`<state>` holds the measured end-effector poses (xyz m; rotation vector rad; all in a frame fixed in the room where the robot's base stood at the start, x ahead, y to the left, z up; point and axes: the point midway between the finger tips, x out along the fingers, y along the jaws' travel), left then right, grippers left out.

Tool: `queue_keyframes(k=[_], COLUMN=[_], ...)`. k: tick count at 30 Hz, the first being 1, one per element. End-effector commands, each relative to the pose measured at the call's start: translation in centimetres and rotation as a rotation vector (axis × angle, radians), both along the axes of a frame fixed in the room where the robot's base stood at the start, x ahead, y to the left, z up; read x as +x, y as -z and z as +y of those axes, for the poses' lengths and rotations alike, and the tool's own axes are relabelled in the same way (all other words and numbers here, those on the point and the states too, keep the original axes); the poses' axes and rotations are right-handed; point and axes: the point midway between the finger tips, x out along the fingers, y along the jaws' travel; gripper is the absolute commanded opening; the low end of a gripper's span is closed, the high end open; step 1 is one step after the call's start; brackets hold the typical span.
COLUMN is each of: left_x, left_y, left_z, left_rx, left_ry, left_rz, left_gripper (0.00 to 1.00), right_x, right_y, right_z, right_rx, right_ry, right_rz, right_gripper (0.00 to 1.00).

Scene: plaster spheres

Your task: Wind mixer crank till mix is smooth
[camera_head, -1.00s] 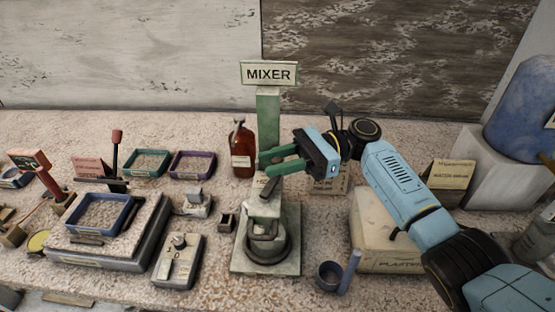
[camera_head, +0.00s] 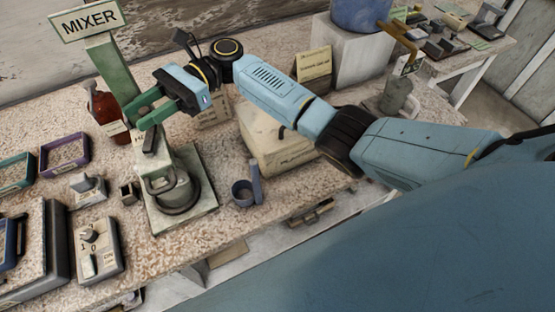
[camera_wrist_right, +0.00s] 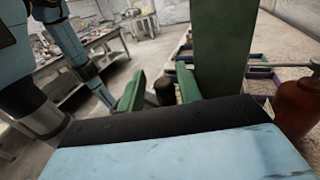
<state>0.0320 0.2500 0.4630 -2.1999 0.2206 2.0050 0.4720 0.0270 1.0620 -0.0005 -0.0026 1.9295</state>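The mixer stands on the bench under its MIXER sign (camera_head: 88,19), with a green post (camera_head: 112,65) and a grey base (camera_head: 201,213) carrying a round bowl part (camera_head: 183,204). A grey lever-like part (camera_head: 152,140) tops the body; I cannot tell whether it is the crank. My right gripper (camera_head: 148,108) is above it, beside the post, with green fingers pointing left. In the right wrist view the fingers (camera_wrist_right: 160,90) are apart, and a dark brown round thing (camera_wrist_right: 163,88) shows between them. I cannot tell whether they touch it. The mix is not visible. My left gripper is out of view.
A brown bottle (camera_head: 103,108) stands close behind the fingers. A switch box (camera_head: 97,248) and trays (camera_head: 64,153) are on the left. A blue drum (camera_head: 360,14) stands at the back.

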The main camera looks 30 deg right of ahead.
Motion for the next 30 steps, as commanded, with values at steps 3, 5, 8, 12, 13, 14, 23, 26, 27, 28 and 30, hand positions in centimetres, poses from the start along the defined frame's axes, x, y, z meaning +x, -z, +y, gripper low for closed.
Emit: queue_keyframes(k=[3, 5, 8, 12, 13, 14, 23, 26, 27, 28, 30], left_x=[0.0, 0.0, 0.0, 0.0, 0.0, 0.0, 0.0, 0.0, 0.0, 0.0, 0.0], left_y=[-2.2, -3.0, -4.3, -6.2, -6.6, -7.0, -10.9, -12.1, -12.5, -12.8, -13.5], left_z=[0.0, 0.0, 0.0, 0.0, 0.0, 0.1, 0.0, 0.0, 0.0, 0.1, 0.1], left_rx=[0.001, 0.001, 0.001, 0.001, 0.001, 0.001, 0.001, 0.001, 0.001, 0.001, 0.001], left_ry=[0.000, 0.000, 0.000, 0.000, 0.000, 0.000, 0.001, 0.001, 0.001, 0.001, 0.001], left_rz=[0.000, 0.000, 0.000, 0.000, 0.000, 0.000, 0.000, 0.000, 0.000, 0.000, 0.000], left_gripper=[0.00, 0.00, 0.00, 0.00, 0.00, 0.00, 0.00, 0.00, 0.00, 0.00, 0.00], right_x=[-0.2, -0.3, -0.6, -1.0, -1.1, -1.2, -2.4, -2.8, -3.0, -3.2, -3.5], right_y=[-0.5, -0.5, -0.5, -0.5, -0.4, -0.5, -0.4, -0.4, -0.3, -0.4, -0.3], right_z=[-0.6, -0.9, -1.1, -1.5, -1.6, -1.8, -2.5, -2.7, -2.8, -2.8, -2.9], right_rx=[-0.002, -0.003, -0.003, -0.003, -0.004, -0.003, -0.002, -0.003, -0.003, -0.002, -0.002], right_ry=[0.083, 0.125, 0.197, 0.301, 0.324, 0.346, 0.596, 0.685, 0.721, 0.747, 0.809], right_rz=[0.001, 0.002, 0.002, 0.002, 0.003, 0.002, 0.006, 0.005, 0.006, 0.006, 0.007], right_gripper=[0.39, 0.39, 0.39, 0.39, 0.39, 0.39, 0.39, 0.39, 0.39, 0.39, 0.39])
